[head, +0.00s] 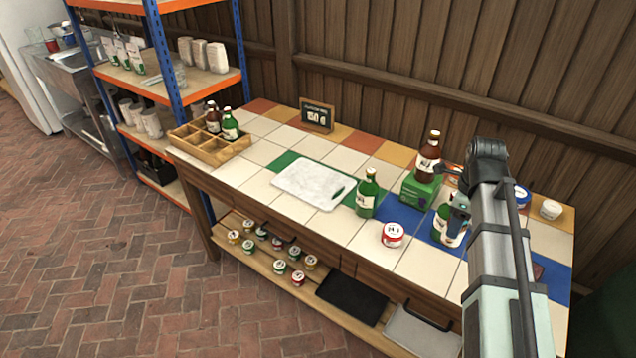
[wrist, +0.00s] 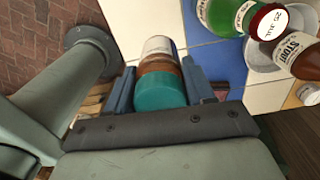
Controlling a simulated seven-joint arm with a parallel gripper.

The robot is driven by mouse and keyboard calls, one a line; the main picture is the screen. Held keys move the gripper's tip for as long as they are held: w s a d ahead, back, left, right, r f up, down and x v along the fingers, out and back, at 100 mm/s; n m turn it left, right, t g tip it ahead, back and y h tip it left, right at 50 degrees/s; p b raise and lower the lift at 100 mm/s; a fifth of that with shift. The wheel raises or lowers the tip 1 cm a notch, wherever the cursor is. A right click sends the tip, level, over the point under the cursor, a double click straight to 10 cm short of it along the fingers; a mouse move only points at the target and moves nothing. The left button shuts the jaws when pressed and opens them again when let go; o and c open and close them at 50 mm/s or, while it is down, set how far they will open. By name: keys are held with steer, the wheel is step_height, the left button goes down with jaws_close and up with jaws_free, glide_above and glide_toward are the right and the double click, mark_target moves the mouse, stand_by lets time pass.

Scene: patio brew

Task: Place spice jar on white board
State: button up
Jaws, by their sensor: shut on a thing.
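The white board (head: 305,185) lies flat on the tiled table, left of my gripper in the head view. A small dark green item lies on its right end. My gripper (head: 459,208) is over the right part of the table. In the wrist view my gripper (wrist: 162,88) is shut on the spice jar (wrist: 160,91), which has a teal lid, a brown body and a pale label. The jar sits between both blue fingers, lid toward the camera. I cannot make the jar out clearly in the head view, where my arm covers that area.
A brown bottle (head: 429,157) stands on a green box (head: 420,188). A wooden crate (head: 207,148) with bottles is left. Bare tiles surround the board's left side.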

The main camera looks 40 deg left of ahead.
steer(key=s+a+n, duration=0.1)
steer(key=a+n, duration=0.1)
steer(key=a, duration=1.2)
steer(key=m, duration=0.1)
glide_above(314, 181)
steer(key=shift+s+f, duration=0.1)
steer(key=shift+f, duration=4.1)
steer(key=shift+f, duration=0.1)
steer(key=o, duration=1.1)
